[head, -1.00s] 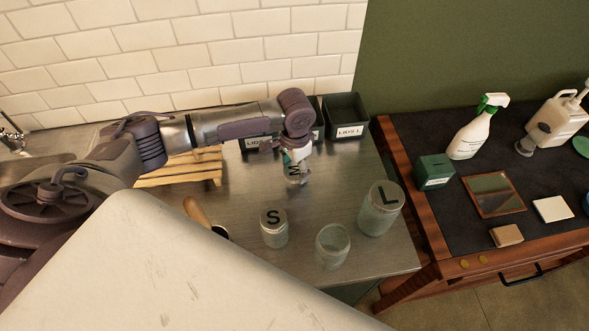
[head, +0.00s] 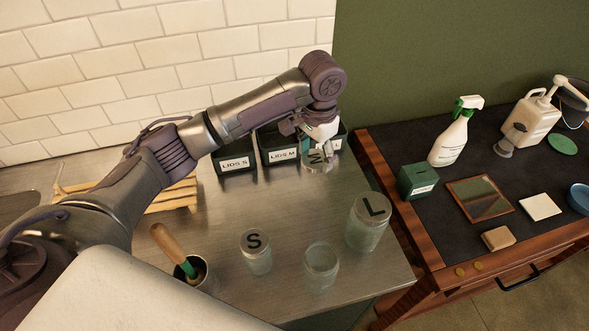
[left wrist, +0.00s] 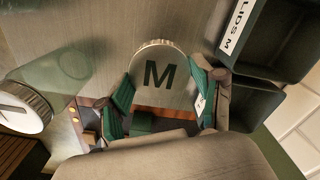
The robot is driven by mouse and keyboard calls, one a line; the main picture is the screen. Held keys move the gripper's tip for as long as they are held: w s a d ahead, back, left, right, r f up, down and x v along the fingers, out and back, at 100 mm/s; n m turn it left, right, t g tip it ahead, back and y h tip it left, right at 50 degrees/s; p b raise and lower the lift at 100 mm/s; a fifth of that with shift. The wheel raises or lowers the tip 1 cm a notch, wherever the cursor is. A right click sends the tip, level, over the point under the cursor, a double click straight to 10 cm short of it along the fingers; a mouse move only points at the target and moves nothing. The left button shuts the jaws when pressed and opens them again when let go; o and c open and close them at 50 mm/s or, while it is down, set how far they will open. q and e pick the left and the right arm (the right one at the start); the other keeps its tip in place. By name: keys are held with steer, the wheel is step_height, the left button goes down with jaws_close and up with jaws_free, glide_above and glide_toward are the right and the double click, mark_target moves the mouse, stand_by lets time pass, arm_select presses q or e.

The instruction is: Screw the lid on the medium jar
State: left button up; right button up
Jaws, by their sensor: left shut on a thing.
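My left gripper (head: 317,146) is shut on a round metal lid marked M (head: 318,161), held above the counter in front of the lid bins. In the left wrist view the lid (left wrist: 160,76) sits between the green-padded fingers, its M face toward the camera. An open glass jar without a lid (head: 321,264) stands upright on the counter, between the jar with the S lid (head: 256,252) and the jar with the L lid (head: 368,222). The lid and the open jar are apart. My right gripper is not in view.
Dark bins LIDS S (head: 236,164) and LIDS M (head: 282,156) stand along the wall, with another bin partly hidden behind my gripper. A metal cup with a wooden-handled tool (head: 168,243) is at front left. The counter between lid and open jar is clear.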

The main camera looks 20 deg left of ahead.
arm_select(q)
steer(key=shift+w+d+r, duration=0.4)
steer(key=shift+d+r, duration=0.15)
steer(key=shift+d, duration=0.15)
